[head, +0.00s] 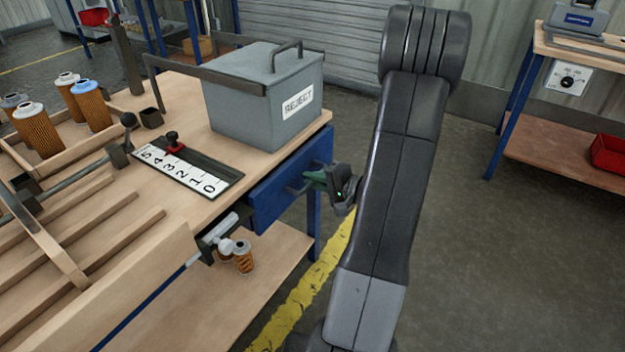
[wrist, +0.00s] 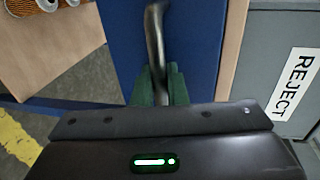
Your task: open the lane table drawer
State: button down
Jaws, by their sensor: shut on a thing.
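The lane table (head: 205,200) has a blue drawer front (head: 275,195) under its right edge, below the grey REJECT bin. The drawer front looks level with the table edge, with no gap that I can make out. Its bar handle (wrist: 155,35) stands out from the blue face, which fills the middle of the wrist view (wrist: 198,45). My gripper (head: 318,180) is at the drawer front, and its green fingers (wrist: 160,88) are shut around the handle. The fingers hide part of the handle.
The REJECT bin (head: 265,100) stands on the table above the drawer. A numbered board (head: 190,170) lies beside it. Orange filter cartridges (head: 90,105) stand at the left; another (head: 243,258) is over the lower shelf (head: 270,285). Floor right of the table is clear.

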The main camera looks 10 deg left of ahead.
jog(key=f+b+v, duration=0.1)
jog(key=f+v, duration=0.1)
jog(key=v, duration=0.9)
jog(key=d+f+b+v, duration=0.1)
jog(key=f+b+v, duration=0.1)
jog(key=v, duration=0.9)
jog(key=shift+s+d+f, duration=0.2)
jog(key=shift+d+f, duration=0.1)
jog(key=c, duration=1.5)
grip_release()
jog(key=shift+c, duration=0.2)
jog(key=p+v, duration=0.2)
jog(key=v, duration=1.1)
jog(key=shift+d+p, duration=0.4)
jog(key=shift+s, duration=0.1)
jog(key=b+x, duration=0.3)
jog(key=x, duration=1.1)
